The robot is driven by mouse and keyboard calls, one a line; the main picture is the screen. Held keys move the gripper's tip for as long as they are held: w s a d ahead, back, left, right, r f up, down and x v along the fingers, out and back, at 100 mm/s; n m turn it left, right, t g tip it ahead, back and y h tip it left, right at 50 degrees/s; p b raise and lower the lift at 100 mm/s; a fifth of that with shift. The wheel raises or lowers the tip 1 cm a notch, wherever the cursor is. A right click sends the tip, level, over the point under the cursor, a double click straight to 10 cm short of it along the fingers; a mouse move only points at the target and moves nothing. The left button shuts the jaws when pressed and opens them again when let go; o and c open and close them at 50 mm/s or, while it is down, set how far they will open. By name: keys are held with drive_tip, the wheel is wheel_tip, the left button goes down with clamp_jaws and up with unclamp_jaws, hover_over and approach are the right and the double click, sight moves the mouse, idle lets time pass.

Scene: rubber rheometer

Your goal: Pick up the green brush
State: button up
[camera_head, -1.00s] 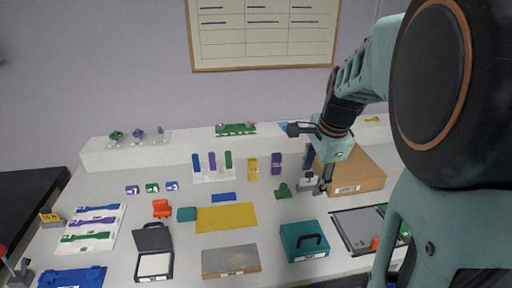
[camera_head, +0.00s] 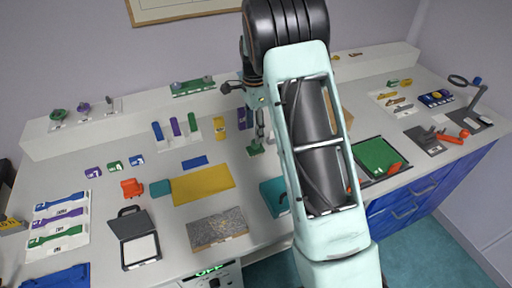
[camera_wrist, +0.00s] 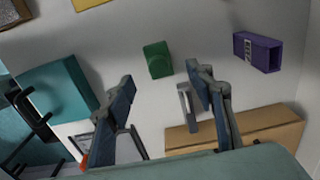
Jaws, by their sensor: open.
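The green brush (camera_head: 255,150) sits on the white bench, near its middle in the head view. In the wrist view it is a small green block shape (camera_wrist: 157,60), seen almost end-on. My gripper (camera_wrist: 160,79) is open and empty, its two fingers spread wide. The brush shows beyond the fingertips, roughly between them, and nothing is held. In the head view my gripper (camera_head: 262,132) hangs just above the brush, partly hidden by my arm.
A purple holder (camera_wrist: 257,51) stands to the right of the brush in the wrist view. A teal case (camera_wrist: 58,92) is at left and a cardboard box (camera_wrist: 270,122) is below right. A yellow mat (camera_head: 203,185) lies left of the brush in the head view.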

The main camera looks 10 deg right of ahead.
wheel_tip(320, 180, down, 7)
drive_tip(key=shift+s+d+f+p, duration=0.1)
drive_tip(key=shift+f+p, duration=0.05)
drive_tip(key=shift+p, duration=0.45)
drive_tip(key=c, duration=1.3)
drive_tip(key=shift+r, duration=0.35)
drive_tip(key=r, duration=0.3)
drive_tip(key=shift+s+b, duration=0.25)
drive_tip(key=shift+b, duration=0.05)
drive_tip(key=shift+s+a+r+b, duration=0.15)
drive_tip(key=shift+s+r+b, duration=0.25)
drive_tip(key=shift+s+r, duration=1.5)
drive_tip(key=shift+s+a+r+b, duration=0.3)
drive_tip(key=shift+s+r, duration=0.95)
drive_tip(key=shift+s, duration=1.4)
drive_tip(key=shift+s+a+r+b, duration=0.1)
drive_tip(key=shift+s+r+b, duration=0.35)
drive_tip(key=shift+s+r, duration=1.45)
